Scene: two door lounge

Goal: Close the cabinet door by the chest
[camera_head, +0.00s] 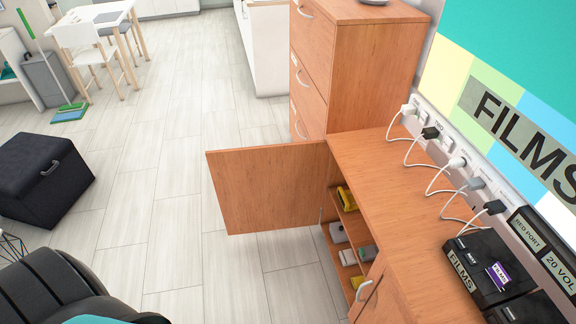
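The wooden cabinet door (265,187) stands wide open, swung out to the left from the low cabinet (372,155). Its hinged edge is beside the tall wooden chest of drawers (355,60). The door's handle does not show on the face I see. Inside the opening are shelves with yellow and grey items (338,232). A second door with a pale handle (364,291) is at the nearer end of the cabinet front. Neither of my grippers is in view.
A black ottoman (40,178) stands at left. A black ribbed object (50,285) fills the lower left. The pale floor (165,215) left of the door is clear.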

